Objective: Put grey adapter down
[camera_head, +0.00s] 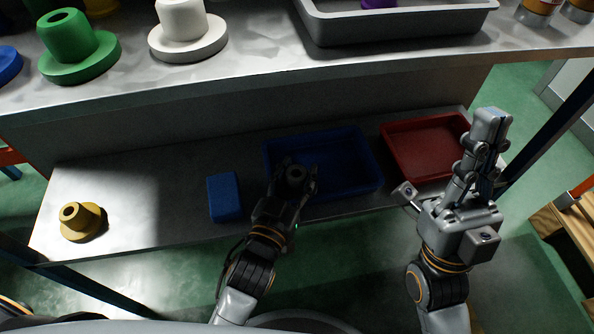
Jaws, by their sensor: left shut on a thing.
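The grey adapter (296,173) is a small dark ring-topped piece in my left gripper (296,182). My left gripper is shut on it, at the left part of the blue tray (345,188) on the lower shelf. The fingers hide much of the adapter, and I cannot tell whether it touches the tray floor. My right gripper (488,135) is at the right, in front of the red tray (425,135), pointing away from me. Nothing shows in it, and I cannot tell how far apart its fingers are.
A blue block (224,197) lies left of the blue tray. A yellow adapter (80,221) stands at the lower shelf's left end. The upper shelf holds a green adapter (72,45), a white adapter (186,32) and a grey tray (400,25). The lower shelf is clear between yellow adapter and block.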

